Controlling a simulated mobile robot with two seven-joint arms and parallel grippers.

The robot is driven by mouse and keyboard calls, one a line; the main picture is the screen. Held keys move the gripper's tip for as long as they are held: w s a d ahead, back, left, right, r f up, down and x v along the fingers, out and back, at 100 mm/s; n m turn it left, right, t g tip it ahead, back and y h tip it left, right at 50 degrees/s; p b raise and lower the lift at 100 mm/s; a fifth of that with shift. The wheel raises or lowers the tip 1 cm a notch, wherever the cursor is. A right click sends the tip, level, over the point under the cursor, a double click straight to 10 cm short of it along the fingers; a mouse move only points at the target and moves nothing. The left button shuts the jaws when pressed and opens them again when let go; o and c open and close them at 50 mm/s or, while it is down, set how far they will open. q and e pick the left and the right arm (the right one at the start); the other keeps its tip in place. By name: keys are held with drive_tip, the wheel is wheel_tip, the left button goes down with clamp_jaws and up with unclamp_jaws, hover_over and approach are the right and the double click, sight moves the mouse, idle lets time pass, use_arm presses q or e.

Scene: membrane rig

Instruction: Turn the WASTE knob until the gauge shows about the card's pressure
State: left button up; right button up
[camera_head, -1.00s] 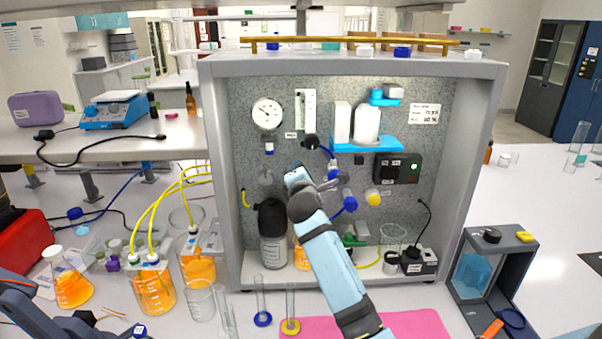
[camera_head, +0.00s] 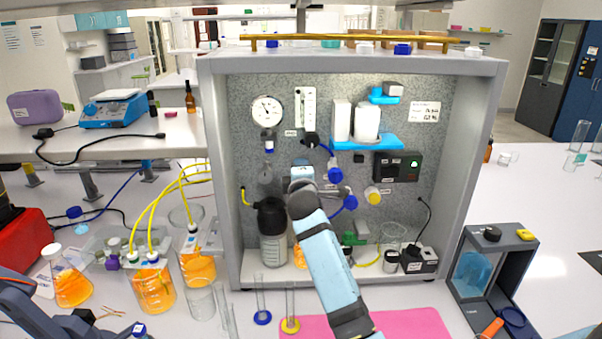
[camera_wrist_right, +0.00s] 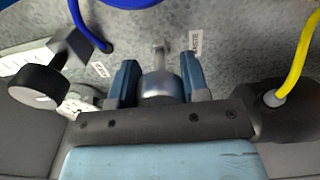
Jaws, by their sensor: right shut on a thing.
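The round white gauge (camera_head: 267,110) is at the upper left of the grey panel. Its needle points to the upper left; the scale is too small to read. The white card (camera_head: 424,111) is at the panel's upper right, with print too small to read. My right gripper (camera_head: 302,168) is at the middle of the panel, below the gauge and to its right. In the right wrist view its two blue fingers (camera_wrist_right: 160,78) are shut around a silver-grey knob (camera_wrist_right: 160,88). A small label beside the knob is not legible. My left gripper does not show.
A black knob (camera_wrist_right: 38,85) is beside the gripper in the wrist view. Blue tubing (camera_wrist_right: 85,25) and a yellow tube (camera_wrist_right: 297,55) run close by. A dark-capped bottle (camera_head: 272,235) stands below on the left. Flasks of orange liquid (camera_head: 153,290) stand outside the rig.

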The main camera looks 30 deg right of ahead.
drive_tip(key=o, duration=0.9)
drive_tip(key=shift+o, duration=0.2)
drive_tip(key=b+v, duration=0.2)
drive_tip(key=v, duration=1.1)
drive_tip(key=shift+s, duration=0.4)
drive_tip(key=shift+a, duration=0.1)
idle(1.5)
